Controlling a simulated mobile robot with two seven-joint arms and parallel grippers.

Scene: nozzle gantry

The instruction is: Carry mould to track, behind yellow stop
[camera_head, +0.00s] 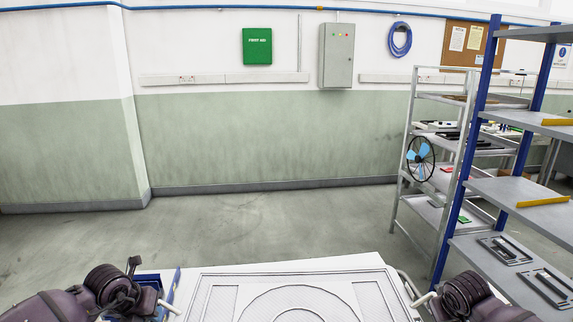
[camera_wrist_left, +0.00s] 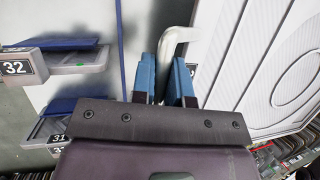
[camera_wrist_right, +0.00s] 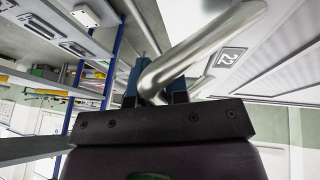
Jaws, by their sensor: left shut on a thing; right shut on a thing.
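The mould (camera_head: 213,279) is a broad white and grey panel with a raised ring pattern, low in the head view and cut off by the bottom edge. It also shows in the left wrist view (camera_wrist_left: 247,50). It has a bent metal handle at each side. My left gripper (camera_wrist_left: 163,75) is shut on the left handle (camera_wrist_left: 180,36). My right gripper (camera_wrist_right: 157,85) is shut on the right handle (camera_wrist_right: 205,45). Yellow bars (camera_head: 542,201) lie across shelves at the right of the head view; I cannot tell which is the stop. I cannot make out the track.
A blue-posted rack (camera_head: 466,150) with grey shelves stands close at the right, with dark slotted plates (camera_head: 504,250) on a low shelf. A grey shelf trolley (camera_head: 400,165) stands behind it. Numbered blue trays (camera_wrist_left: 75,55) are beside my left gripper. The floor ahead (camera_head: 255,225) is clear to the wall.

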